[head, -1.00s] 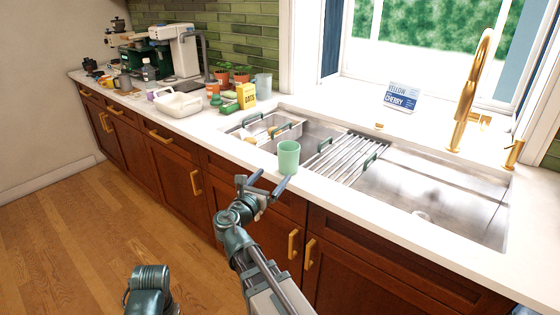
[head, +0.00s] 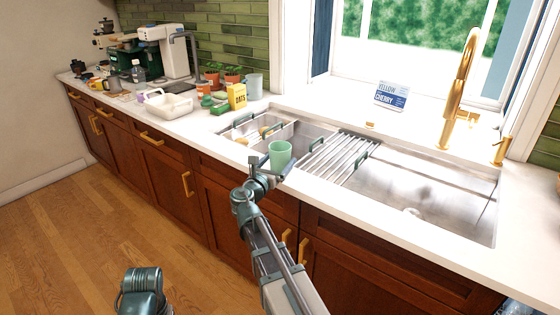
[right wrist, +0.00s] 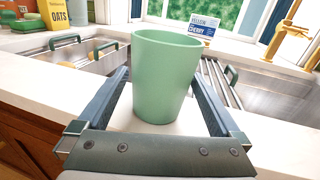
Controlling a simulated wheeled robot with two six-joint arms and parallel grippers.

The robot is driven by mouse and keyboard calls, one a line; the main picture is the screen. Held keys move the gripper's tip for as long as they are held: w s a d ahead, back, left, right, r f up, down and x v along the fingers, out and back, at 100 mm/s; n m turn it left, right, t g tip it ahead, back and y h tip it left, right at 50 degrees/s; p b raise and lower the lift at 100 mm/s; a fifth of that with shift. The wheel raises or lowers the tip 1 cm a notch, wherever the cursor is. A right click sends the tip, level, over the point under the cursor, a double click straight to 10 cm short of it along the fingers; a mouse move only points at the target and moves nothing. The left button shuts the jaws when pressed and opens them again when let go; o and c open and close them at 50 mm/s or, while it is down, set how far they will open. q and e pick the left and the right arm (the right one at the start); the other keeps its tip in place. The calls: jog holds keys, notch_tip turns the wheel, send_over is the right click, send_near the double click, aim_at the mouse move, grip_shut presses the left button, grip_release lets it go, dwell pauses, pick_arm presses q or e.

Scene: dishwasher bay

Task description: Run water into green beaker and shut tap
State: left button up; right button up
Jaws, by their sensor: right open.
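The green beaker (head: 280,154) stands upright on the counter's front edge, by the sink. In the right wrist view the beaker (right wrist: 163,75) stands between the two fingers of my right gripper (right wrist: 160,95). The fingers are open, with a visible gap on each side of it. In the head view my right gripper (head: 268,170) is low at the beaker, partly hiding its base. The gold tap (head: 462,95) rises behind the sink's right basin, with a gold handle (head: 502,150) to its right. No water stream shows. My left gripper is not seen.
The steel sink (head: 400,195) has a roll-up rack (head: 338,155) across its middle and a colander (head: 262,130) at left. A blue-and-white card (head: 391,96) stands on the sill. A yellow oats box (head: 237,96) and a white tub (head: 168,106) stand on the left counter.

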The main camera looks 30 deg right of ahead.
aim_at(284, 143)
jog(key=x, duration=0.4)
jog(key=shift+r, duration=0.15)
jog(key=shift+s, duration=0.1)
jog(key=shift+c, duration=0.3)
jog(key=c, duration=1.1)
jog(key=shift+r, duration=0.1)
jog(key=shift+r+p, duration=0.5)
jog(key=shift+p, duration=0.2)
notch_tip(284, 143, up, 3)
jog(key=p, duration=0.3)
jog(key=s+v, duration=0.1)
jog(key=v, duration=0.4)
jog(key=s+d+v, duration=0.1)
jog(key=v, duration=0.4)
jog(key=s+d+r+v, duration=0.1)
jog(key=v, duration=0.4)
jog(key=shift+s+a+p, duration=0.15)
jog(key=shift+a+p, duration=0.15)
jog(key=shift+p, duration=0.1)
